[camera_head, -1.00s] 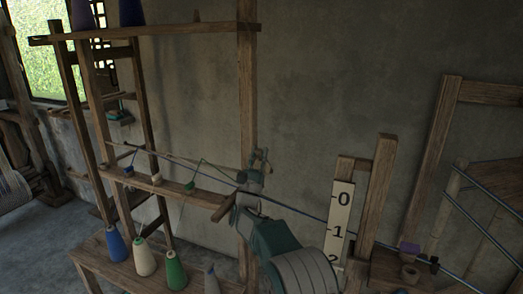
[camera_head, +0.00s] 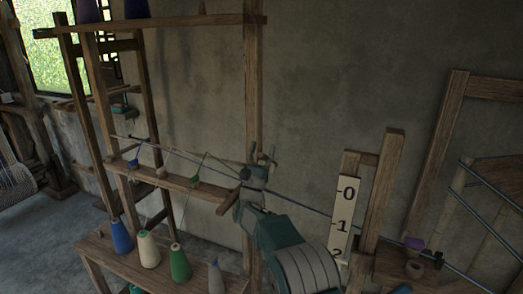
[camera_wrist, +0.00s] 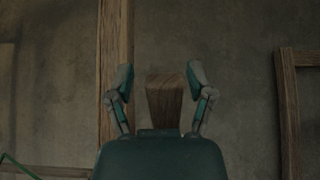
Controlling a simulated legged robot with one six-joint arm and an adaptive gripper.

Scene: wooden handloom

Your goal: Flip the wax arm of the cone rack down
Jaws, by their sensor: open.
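The wooden cone rack (camera_head: 180,183) stands at left with cones on its lower board. A thin pale bar (camera_head: 180,155) runs along its middle rail; I cannot tell for sure whether this is the wax arm. A short wooden stub (camera_head: 228,201) sticks out at the rail's right end. My gripper (camera_head: 265,155) is by the rack's right post, just above and right of that stub. In the wrist view my gripper (camera_wrist: 161,78) is open, with a tapered wooden piece (camera_wrist: 164,102) showing between its fingers. Contact cannot be judged; my palm hides the piece's lower end.
Blue (camera_head: 121,236), white (camera_head: 148,249) and green (camera_head: 179,262) cones stand in front. The rack's right post (camera_head: 253,90) rises behind my gripper. A numbered scale board (camera_head: 344,220) and a wooden frame (camera_head: 440,150) stand at right. A long thin dark rod crosses behind my arm.

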